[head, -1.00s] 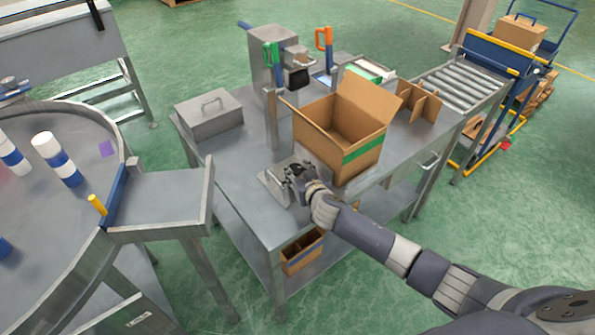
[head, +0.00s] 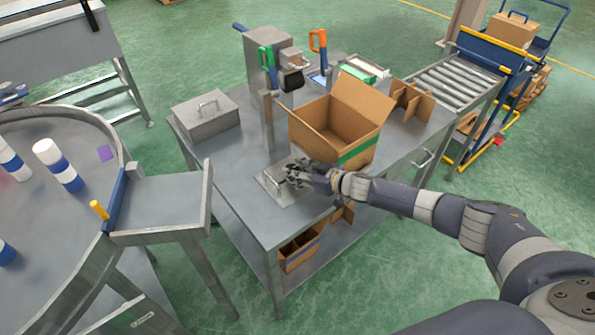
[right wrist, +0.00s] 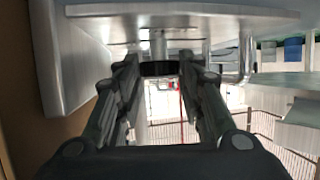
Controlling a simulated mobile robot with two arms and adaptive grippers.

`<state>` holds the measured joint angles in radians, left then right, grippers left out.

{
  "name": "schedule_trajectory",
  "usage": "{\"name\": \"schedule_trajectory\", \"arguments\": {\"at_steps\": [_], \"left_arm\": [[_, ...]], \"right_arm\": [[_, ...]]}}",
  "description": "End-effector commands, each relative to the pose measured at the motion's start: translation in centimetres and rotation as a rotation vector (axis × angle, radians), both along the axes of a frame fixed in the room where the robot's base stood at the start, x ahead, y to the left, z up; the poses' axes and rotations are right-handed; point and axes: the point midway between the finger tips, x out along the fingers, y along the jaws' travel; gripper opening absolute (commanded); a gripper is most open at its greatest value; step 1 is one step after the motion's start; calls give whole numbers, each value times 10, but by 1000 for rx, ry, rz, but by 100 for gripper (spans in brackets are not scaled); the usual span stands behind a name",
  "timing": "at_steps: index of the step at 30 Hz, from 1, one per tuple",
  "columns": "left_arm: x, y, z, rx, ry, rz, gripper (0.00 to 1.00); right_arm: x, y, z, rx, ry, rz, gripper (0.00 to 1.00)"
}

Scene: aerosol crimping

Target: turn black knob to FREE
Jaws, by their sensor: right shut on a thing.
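The black knob (right wrist: 159,69) shows in the right wrist view as a short dark cylinder between my fingertips. My right gripper (head: 287,174) is shut on it, low over a flat metal plate (head: 290,200) at the table's near edge. In the head view my gripper hides the knob. I cannot read any FREE mark or the knob's pointing direction. My left gripper is not in view.
An open cardboard box (head: 335,125) stands close behind my right gripper. A lidded metal box (head: 206,115) sits at the left. The front left tabletop is clear.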

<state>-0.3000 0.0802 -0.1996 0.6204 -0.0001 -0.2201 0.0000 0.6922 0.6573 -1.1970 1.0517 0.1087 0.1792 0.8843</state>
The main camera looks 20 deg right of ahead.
Motion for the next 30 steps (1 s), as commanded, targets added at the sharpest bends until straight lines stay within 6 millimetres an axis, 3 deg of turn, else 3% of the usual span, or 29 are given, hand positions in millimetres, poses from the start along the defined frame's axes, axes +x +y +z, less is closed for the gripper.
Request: {"name": "schedule_trajectory", "arguments": {"at_steps": [20,21,30], "left_arm": [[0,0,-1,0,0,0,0],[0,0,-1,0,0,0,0],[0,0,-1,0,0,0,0]], "right_arm": [[0,-1,0,-2,0,36,12],[0,-1,0,-2,0,36,44],[0,-1,0,-1,1,36,44]]}}
